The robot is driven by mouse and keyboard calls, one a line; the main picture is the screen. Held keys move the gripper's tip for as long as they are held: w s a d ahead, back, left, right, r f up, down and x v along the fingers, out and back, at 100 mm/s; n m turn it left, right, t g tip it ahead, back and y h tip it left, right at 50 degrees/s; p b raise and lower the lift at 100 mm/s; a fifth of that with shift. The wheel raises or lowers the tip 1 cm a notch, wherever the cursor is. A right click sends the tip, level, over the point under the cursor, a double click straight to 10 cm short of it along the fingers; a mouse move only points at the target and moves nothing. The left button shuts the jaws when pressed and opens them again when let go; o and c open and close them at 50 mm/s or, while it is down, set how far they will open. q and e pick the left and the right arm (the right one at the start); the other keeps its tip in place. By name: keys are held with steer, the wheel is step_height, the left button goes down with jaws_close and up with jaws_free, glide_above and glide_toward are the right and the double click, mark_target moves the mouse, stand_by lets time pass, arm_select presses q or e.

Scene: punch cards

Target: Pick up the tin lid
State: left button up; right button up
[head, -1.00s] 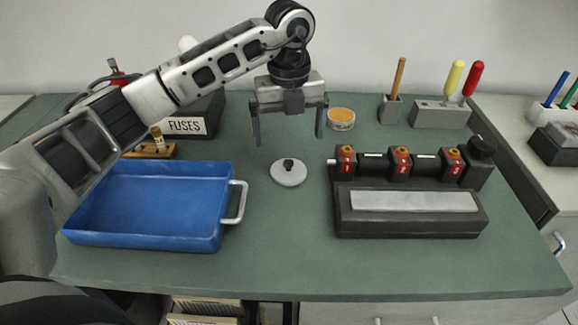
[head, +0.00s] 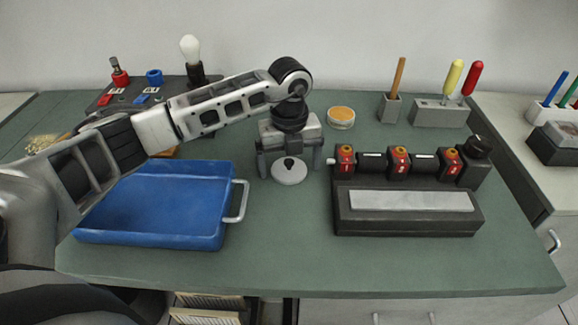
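I cannot tell whether either finger touches the lid. A round tin with an orange top (head: 341,117) stands behind and to the right. My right gripper is not in view.
The blue tray (head: 225,232) with its handle lies left of the lid. The black device (head: 408,222) with red numbered blocks stands right. Tool holders (head: 439,115) stand at the back right. The bench (head: 290,260) is clear in front of the lid.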

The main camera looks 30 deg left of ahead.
arm_select(q)
steer(key=c, duration=0.8)
steer(key=shift+r, duration=0.1)
